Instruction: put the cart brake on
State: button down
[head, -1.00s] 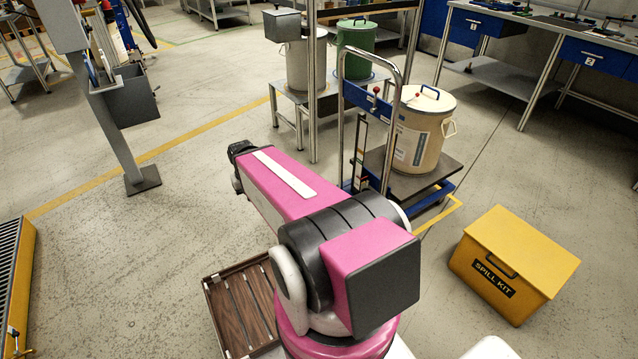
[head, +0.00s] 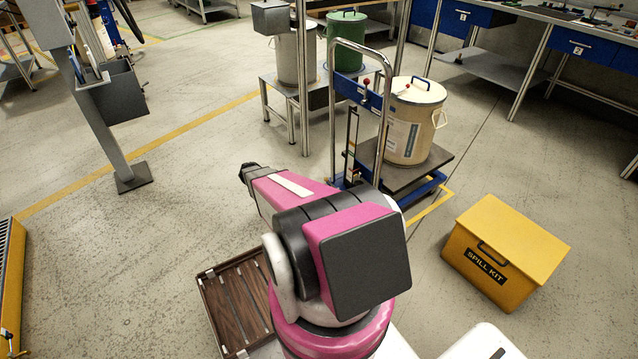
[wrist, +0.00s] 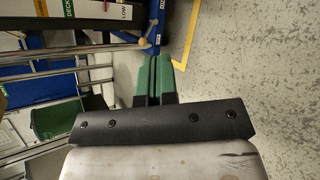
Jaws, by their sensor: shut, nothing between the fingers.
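The cart (head: 431,186) is a blue-framed platform truck with a chrome push handle (head: 334,95), bearing a cream drum (head: 415,125). A red-knobbed lever (head: 365,98) shows by the handle. I cannot make out a brake pedal. My arm hides the cart's lower near side in the head view.
A yellow spill kit box (head: 504,250) stands on the floor right of the cart. A bench (head: 290,83) with a grey drum and a green drum (head: 346,42) is behind. Floor to the left is open.

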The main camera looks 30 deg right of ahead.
jog(key=w+d+f+n+h, duration=0.1)
jog(key=w+d+f+h, duration=0.3)
jog(key=f, duration=0.5)
jog(key=w+d+f+n+h, duration=0.2)
jog(key=w+d+f+h, duration=0.2)
jog(key=w+d+f, duration=0.3)
notch_tip(320, 180, down, 3)
jog(key=shift+f+t+h, duration=0.1)
jog(key=shift+t+h, duration=0.3)
jog(key=shift+d, duration=0.2)
